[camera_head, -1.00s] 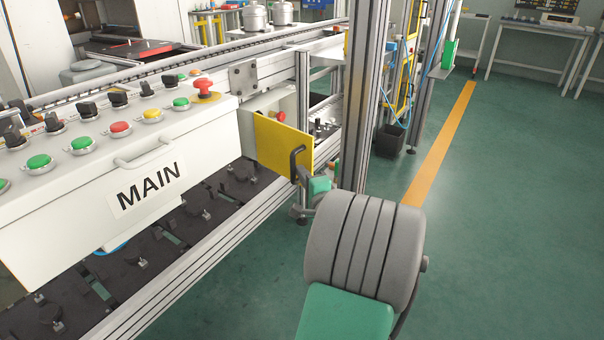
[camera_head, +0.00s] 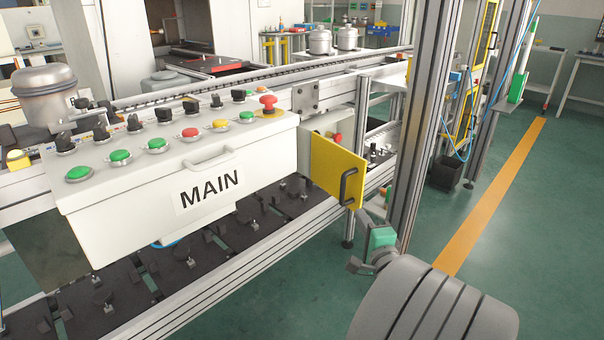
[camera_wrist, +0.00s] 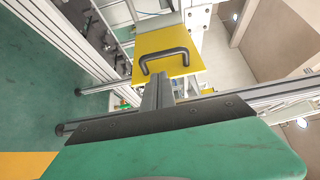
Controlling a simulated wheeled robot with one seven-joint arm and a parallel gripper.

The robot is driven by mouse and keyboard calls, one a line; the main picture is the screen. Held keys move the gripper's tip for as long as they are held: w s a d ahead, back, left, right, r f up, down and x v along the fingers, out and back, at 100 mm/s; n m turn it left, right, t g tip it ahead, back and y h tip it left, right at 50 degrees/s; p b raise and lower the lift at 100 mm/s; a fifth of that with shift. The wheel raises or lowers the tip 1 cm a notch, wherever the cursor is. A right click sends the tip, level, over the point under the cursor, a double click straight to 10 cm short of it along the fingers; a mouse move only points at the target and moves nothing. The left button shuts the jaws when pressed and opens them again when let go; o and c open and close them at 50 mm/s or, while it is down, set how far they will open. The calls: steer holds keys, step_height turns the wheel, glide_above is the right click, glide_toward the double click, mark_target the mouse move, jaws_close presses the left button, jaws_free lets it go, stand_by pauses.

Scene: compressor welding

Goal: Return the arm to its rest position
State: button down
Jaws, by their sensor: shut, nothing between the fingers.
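My gripper shows in the head view (camera_head: 364,217) below and right of the yellow door's black handle (camera_head: 348,187), with a green block behind its fingers. In the wrist view the fingers (camera_wrist: 158,90) are closed together and empty. They point towards the yellow door (camera_wrist: 172,52) and its handle, with a gap that I cannot measure. In the head view the yellow door (camera_head: 335,168) stands out from the right end of the white MAIN panel. My thick grey arm link fills the lower right and hides part of the floor.
The MAIN control panel (camera_head: 195,195) with several buttons and knobs stands left of the arm. A metal post (camera_head: 418,135) rises close behind the gripper. The conveyor frame (camera_head: 240,262) runs below the panel. Green floor (camera_head: 545,250) is open at right, with an orange stripe.

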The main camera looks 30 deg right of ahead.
steer(key=w+a+r+n+g+y+p, duration=0.2)
steer(key=a+r+n+y+p, duration=0.1)
steer(key=a+r+n+p, duration=0.25)
steer(key=w+a+r+n+g+y+p, duration=0.15)
steer(key=a+n+p, duration=0.25)
steer(key=a+p, duration=0.4)
steer(key=w+a+r+n+g+y+p, duration=0.2)
steer(key=a+r+n+g+y+p, duration=0.25)
steer(key=a, duration=0.45)
steer(key=s+a+r+n+g+h+p, duration=0.1)
steer(key=s+a+r+n+g+p, duration=0.1)
steer(key=s+a+r+n+p, duration=0.2)
steer(key=s+a+r+n+g+h+p, duration=0.1)
steer(key=s+a+r+n+g+p, duration=0.2)
steer(key=s+r+p, duration=0.6)
steer(key=a+r+n+p, duration=0.1)
steer(key=a+p, duration=0.1)
steer(key=p, duration=0.1)
steer(key=shift+r+n+h, duration=0.3)
steer(key=shift+r, duration=0.05)
